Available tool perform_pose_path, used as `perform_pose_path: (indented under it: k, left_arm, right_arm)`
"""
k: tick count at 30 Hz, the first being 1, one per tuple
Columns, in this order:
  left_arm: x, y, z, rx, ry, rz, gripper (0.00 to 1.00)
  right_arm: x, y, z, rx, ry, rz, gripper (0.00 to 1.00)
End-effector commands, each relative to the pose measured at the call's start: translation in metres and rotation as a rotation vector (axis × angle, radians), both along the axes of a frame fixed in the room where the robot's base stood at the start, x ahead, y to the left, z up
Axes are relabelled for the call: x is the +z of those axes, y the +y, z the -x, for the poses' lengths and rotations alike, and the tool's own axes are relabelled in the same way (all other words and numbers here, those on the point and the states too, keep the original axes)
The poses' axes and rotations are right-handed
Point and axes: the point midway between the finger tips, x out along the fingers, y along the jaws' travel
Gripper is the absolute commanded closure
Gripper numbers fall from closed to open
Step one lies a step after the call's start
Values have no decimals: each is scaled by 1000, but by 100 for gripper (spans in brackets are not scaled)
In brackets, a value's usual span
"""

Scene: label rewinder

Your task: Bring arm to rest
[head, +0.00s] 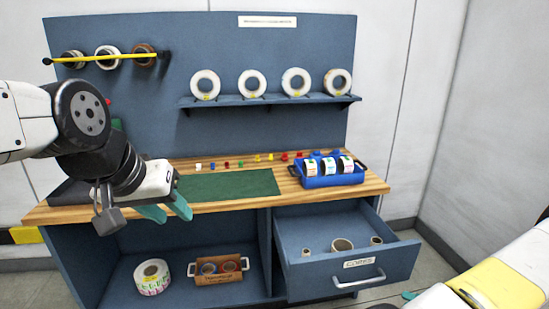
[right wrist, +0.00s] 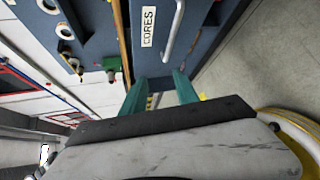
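My left arm reaches in from the left in the head view. Its gripper (head: 167,210) hangs over the front left of the workbench with its teal fingers apart, and I see nothing between them. My right arm is at the lower right of the head view, low beside the open drawer (head: 394,262), with only a bit of teal finger showing. In the right wrist view my right gripper (right wrist: 160,88) has its two teal fingers apart and empty. The drawer front with its "CORES" label (right wrist: 148,26) lies beyond them.
The bench top (head: 238,204) has a green mat (head: 232,184), small coloured pieces and a blue tray (head: 335,181) with label rolls. The drawer juts out with several cores inside. A label roll (head: 152,276) and brown box (head: 218,277) sit below. Floor at right is clear.

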Motion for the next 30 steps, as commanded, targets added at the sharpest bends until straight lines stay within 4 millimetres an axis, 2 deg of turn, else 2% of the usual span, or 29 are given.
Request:
perform_pose_path:
  k: [5,8,12,15,22,30]
  left_arm:
    - [0,0,0,0,0,0,64]
    - [0,0,0,0,0,0,64]
    - [0,0,0,0,0,0,64]
    - [0,0,0,0,0,0,64]
    - [0,0,0,0,0,0,64]
    - [0,0,0,0,0,0,64]
  right_arm:
    - [46,22,-27,204,-78,183,64]
    - [81,43,-44,367,-154,323,64]
    - [139,86,-64,660,-312,567,64]
    - [177,118,-70,872,-444,736,64]
    - [256,190,-63,1345,-805,1106,64]
    - [330,257,-28,1862,-1308,1514,64]
